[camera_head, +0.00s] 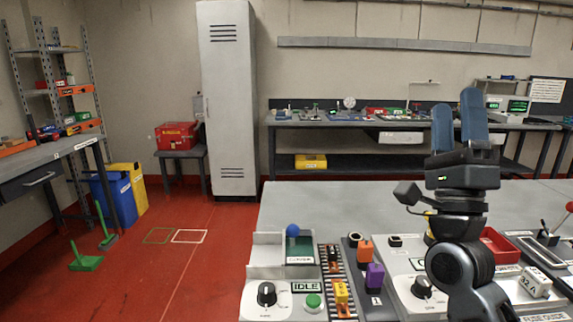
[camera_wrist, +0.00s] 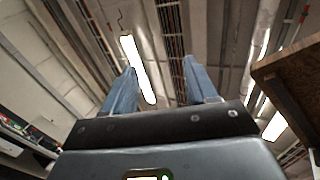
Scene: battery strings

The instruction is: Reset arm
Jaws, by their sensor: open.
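My gripper (camera_head: 459,123) stands upright above the right part of the grey workbench (camera_head: 350,200) in the head view, its blue fingers pointing up. In the wrist view my gripper (camera_wrist: 160,85) shows its two blue fingers apart with nothing between them. The gripper is open and empty, clear of the bench. My arm hides part of the bench behind and below it.
The bench holds a panel with a black knob (camera_head: 266,294), a green button (camera_head: 313,302), a purple block (camera_head: 375,276), an orange block (camera_head: 365,250) and a red tray (camera_head: 501,246). A white locker (camera_head: 228,100) stands behind. The bench's back left is clear. The wrist view shows ceiling lights (camera_wrist: 138,70).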

